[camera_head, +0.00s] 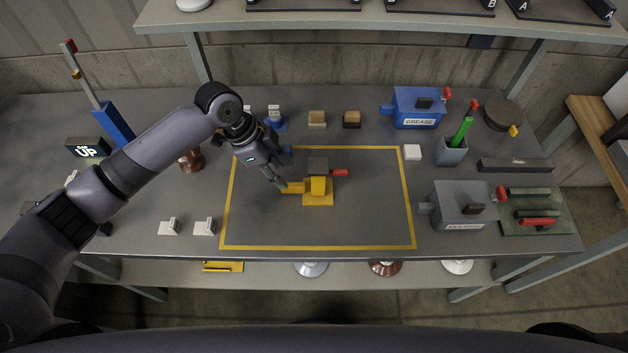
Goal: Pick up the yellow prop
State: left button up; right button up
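The yellow prop (318,186) stands inside the yellow-outlined area of the grey workbench. It has a flat yellow base, a bar sticking out to the left, a dark grey block at its back and a red piece at its right. My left gripper (280,184) comes in from the upper left and points down. Its fingertips are at the left end of the yellow bar. I cannot tell whether they touch it or how far apart the fingers are. My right gripper is not in view.
A blue grease box (417,108), a grey box (461,205) and a grey cup with a green-handled tool (451,151) stand to the right. Small blocks (317,119) line the back. White labels (204,227) lie left. The outlined area around the prop is clear.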

aim_at(295, 184)
pick_arm(q)
jog(key=shift+x, duration=1.25)
jog(key=p+x, duration=0.1)
jog(key=x, duration=0.3)
jog(key=shift+w+f+p, duration=0.1)
jog(key=shift+p, duration=0.3)
jog(key=shift+d+f, duration=0.2)
jog(key=shift+f, duration=0.25)
grip_shut()
jog(key=shift+w+r, duration=0.1)
